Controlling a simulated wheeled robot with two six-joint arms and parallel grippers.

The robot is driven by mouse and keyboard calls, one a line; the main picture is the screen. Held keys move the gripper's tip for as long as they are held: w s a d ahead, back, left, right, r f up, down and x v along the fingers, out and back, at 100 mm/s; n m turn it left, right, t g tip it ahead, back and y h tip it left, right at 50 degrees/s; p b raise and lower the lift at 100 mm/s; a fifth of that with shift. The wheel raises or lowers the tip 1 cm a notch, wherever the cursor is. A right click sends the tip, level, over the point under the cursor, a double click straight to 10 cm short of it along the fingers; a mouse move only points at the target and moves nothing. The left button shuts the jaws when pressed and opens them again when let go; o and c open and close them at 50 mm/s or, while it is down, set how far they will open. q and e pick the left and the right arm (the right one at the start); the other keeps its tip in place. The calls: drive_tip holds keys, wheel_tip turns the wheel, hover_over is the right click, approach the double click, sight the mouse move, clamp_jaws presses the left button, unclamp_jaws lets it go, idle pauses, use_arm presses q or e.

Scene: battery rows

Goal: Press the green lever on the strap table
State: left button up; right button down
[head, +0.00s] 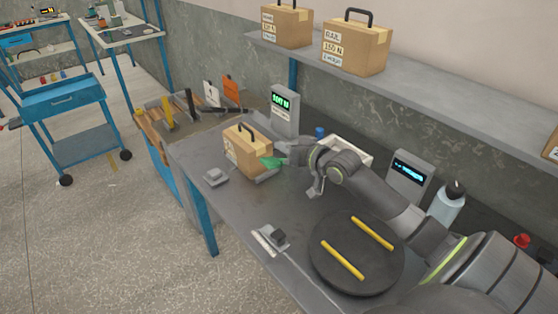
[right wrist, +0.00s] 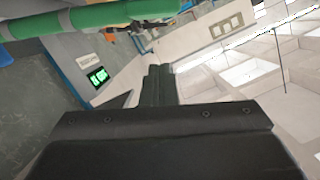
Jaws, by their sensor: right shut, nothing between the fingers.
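The green lever (head: 270,162) shows on the grey table (head: 225,203), beside a cardboard box with a black handle (head: 240,151). My right gripper (head: 289,160) is right at the lever's right side, shut and empty. In the right wrist view the green lever (right wrist: 100,14) runs large across the upper left, close to the shut dark fingers (right wrist: 158,82). I cannot tell whether the fingers touch it. The lever's base is partly hidden by the box and my gripper. My left gripper is not in view.
A display with green characters (head: 285,110) stands behind the box. A white tray (head: 352,146) and another display (head: 409,177) lie behind my right arm. A dark round plate (head: 330,283) with two yellow bars and a bottle (head: 446,204) are nearer.

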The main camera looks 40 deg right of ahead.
drive_tip(key=f, duration=0.1)
drive_tip(key=a+f, duration=0.1)
drive_tip(key=f, duration=0.2)
drive_tip(key=shift+w+a, duration=0.15)
drive_tip(key=shift+a, duration=0.15)
